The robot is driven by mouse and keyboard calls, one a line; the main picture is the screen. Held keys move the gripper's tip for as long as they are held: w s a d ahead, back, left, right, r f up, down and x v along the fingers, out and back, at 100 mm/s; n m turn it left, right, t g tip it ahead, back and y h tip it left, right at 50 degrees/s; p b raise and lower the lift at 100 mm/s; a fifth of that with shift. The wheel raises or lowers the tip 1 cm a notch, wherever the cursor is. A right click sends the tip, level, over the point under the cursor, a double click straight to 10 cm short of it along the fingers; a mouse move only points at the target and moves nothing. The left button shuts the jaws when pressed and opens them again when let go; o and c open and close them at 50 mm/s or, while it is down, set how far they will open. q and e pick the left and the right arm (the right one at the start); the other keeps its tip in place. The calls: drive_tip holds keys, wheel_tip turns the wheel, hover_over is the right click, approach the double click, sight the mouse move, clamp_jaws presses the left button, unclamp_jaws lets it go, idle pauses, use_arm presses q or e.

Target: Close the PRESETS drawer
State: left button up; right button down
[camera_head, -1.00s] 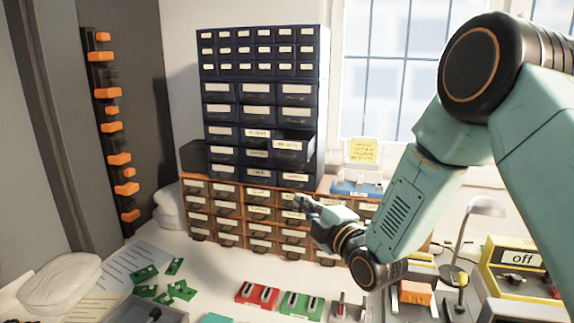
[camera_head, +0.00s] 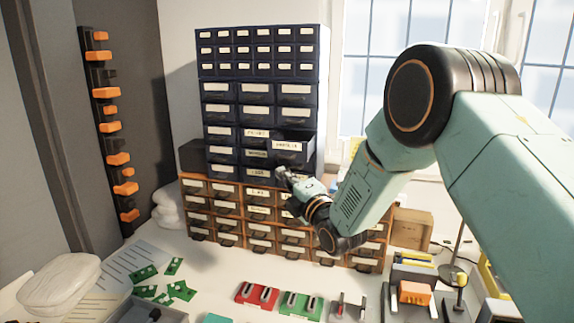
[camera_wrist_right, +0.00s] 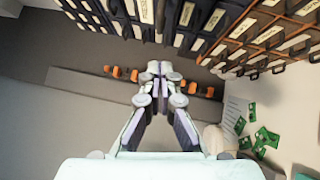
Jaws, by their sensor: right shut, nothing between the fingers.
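A dark blue drawer (camera_head: 290,152) in the right column of the cabinet (camera_head: 258,88) juts out, open. Its label is too blurred to read for sure, so I cannot confirm that it says PRESETS. My right gripper (camera_head: 281,174) is just below this open drawer, in front of the lowest dark blue row. It appears apart from the drawer. In the right wrist view the gripper (camera_wrist_right: 154,68) has its fingers together and empty, with drawer fronts along the top of the picture. My left gripper is not in view.
Orange-framed drawers (camera_head: 228,211) form the lower stack. Green circuit boards (camera_head: 172,267), a red block (camera_head: 257,294) and a green block (camera_head: 300,304) lie on the white table in front. A cardboard box (camera_head: 411,228) stands at right. An orange-studded rail (camera_head: 110,125) is on the left wall.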

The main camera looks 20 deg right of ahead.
sight(279, 157)
drive_tip(key=w, duration=0.1)
drive_tip(key=w+d, duration=0.1)
drive_tip(key=w+d+r, duration=0.1)
drive_tip(key=w, duration=0.1)
drive_tip(key=shift+w+p, duration=0.1)
drive_tip(key=shift+p, duration=0.25)
drive_tip(key=shift+a+r, duration=0.1)
